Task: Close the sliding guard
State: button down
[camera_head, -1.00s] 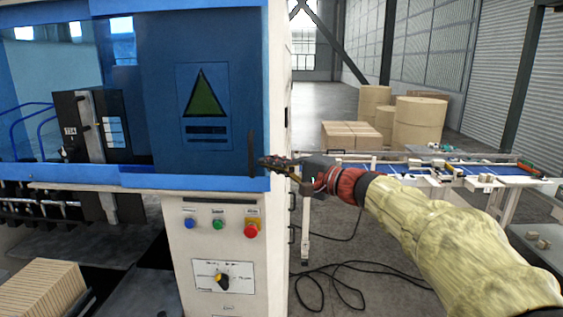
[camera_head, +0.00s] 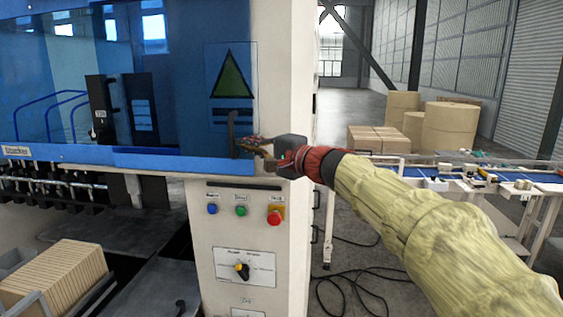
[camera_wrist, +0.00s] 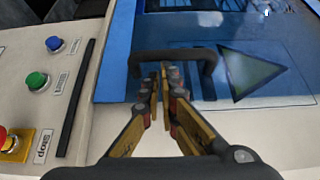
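The sliding guard (camera_head: 185,80) is a dark blue tinted panel with a green triangle sign on the front of the machine. Its dark upright handle (camera_head: 232,133) is near its right edge. In the wrist view the handle (camera_wrist: 175,52) is a bar with bent ends. My gripper (camera_head: 250,146) is at the handle's right side. In the wrist view the fingers of my gripper (camera_wrist: 169,72) are drawn together, tips just below the bar, between its ends. They look shut, not clamped around the bar. Contact at the tips is hard to make out.
The beige column (camera_head: 290,90) shows right of the guard. Below are blue, green and red buttons (camera_head: 274,216) and a rotary knob (camera_head: 242,270). A stack of cardboard (camera_head: 55,280) is at lower left. A conveyor (camera_head: 480,180) and cartons (camera_head: 378,139) stand at right.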

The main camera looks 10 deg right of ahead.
jog(key=b, duration=0.2)
send_near(166, 142)
jog(key=w+a, duration=0.1)
jog(key=w+a+r, duration=0.1)
jog(key=a, duration=0.1)
jog(key=w+a, duration=0.1)
jog(key=a, duration=0.1)
jog(key=shift+r, duration=0.2)
jog(key=shift+d, duration=0.1)
